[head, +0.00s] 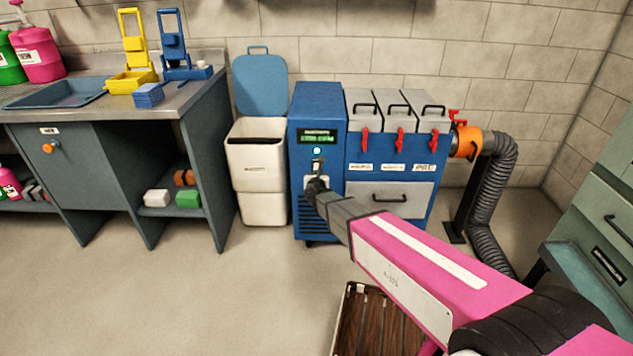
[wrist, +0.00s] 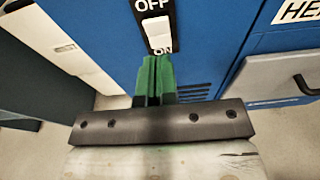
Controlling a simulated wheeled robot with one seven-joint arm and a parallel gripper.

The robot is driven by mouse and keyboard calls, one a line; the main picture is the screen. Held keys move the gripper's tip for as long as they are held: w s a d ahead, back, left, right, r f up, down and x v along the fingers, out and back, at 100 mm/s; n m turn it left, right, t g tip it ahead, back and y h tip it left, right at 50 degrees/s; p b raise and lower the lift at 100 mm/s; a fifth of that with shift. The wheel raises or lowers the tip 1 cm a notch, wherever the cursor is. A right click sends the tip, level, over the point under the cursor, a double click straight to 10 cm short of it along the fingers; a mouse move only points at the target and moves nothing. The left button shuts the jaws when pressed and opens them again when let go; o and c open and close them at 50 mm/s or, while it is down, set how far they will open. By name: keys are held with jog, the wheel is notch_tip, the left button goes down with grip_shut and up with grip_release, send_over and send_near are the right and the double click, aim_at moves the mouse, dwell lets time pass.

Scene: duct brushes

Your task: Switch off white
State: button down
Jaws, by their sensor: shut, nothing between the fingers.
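The white switch (wrist: 158,34) sits on a black plate on the blue machine's front, with OFF printed above it and ON below. In the head view it shows small (head: 317,166), under the display. My gripper (wrist: 156,60) has green fingers pressed together with nothing between them. Their tips are just below the white switch, by the ON label and partly covering it. Whether they touch the panel I cannot tell. In the head view my gripper (head: 315,184) is in front of the machine, just below the switch.
The blue machine (head: 318,104) has a lit green display (head: 319,138) and a white light above the switch. Red latches and grey lids are to its right. A white bin (head: 256,160) stands close at its left. A wooden pallet-like item (head: 362,322) lies on the floor.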

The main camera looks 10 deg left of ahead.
aim_at(317, 166)
jog(key=shift+w+a+r, duration=0.15)
jog(key=shift+w+a, duration=0.05)
jog(key=shift+w, duration=0.7)
jog(key=shift+w+a+r, duration=0.15)
jog(key=shift+w+a, duration=0.05)
jog(key=shift+w, duration=0.7)
jog(key=shift+w+a+r, duration=0.1)
jog(key=shift+w, duration=0.25)
jog(key=shift+s, duration=0.15)
jog(key=shift+s, duration=0.25)
jog(key=r+v, duration=0.2)
jog(key=v, duration=1.1)
jog(key=shift+w, duration=0.2)
jog(key=shift+r, duration=0.1)
